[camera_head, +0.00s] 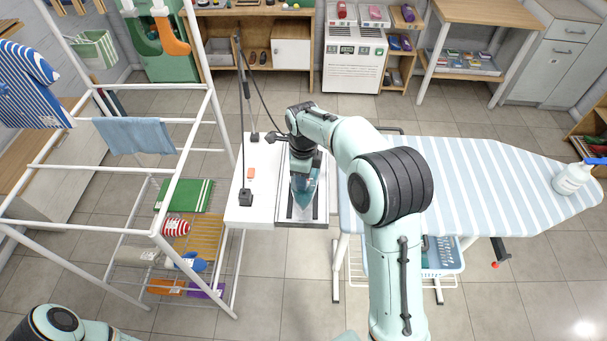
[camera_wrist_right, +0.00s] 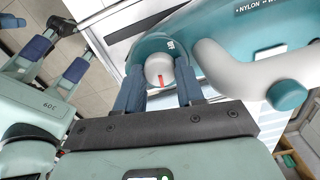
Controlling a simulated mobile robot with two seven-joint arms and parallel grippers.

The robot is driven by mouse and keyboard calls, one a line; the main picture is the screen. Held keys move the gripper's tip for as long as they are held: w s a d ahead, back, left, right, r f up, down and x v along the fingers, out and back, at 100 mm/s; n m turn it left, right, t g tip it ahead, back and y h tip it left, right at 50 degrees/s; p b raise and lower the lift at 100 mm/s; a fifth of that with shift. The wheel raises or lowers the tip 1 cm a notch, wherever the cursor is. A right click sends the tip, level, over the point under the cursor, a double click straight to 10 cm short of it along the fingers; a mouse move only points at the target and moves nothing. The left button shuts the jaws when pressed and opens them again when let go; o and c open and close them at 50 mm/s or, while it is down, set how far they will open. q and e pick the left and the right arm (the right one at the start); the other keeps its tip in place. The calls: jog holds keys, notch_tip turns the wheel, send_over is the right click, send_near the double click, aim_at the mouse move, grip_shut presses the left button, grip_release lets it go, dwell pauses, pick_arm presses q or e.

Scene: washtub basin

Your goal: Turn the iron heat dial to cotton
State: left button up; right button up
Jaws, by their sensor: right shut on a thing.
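The teal iron (camera_head: 305,188) sits on the metal rest plate at the right side of a white stand, left of the striped ironing board. In the right wrist view the iron (camera_wrist_right: 225,45) shows a white handle and the word NYLON on its side. Its round pale heat dial (camera_wrist_right: 160,70) carries a red mark pointing down the picture, toward my gripper. My right gripper (camera_wrist_right: 160,92) is shut on the dial, with a blue-padded finger at each side. In the head view my arm hides the dial. My left gripper (camera_wrist_right: 58,58) shows at the wrist view's left, fingers apart and empty.
The striped ironing board (camera_head: 480,180) extends right, with a white bottle (camera_head: 571,179) at its far end. A thin dark pole with a cord (camera_head: 241,120) rises from the white stand (camera_head: 250,205). A white drying rack (camera_head: 125,150) stands left.

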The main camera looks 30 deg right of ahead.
jog(key=shift+m, duration=0.7)
jog(key=o, duration=1)
jog(key=shift+o, duration=0.2)
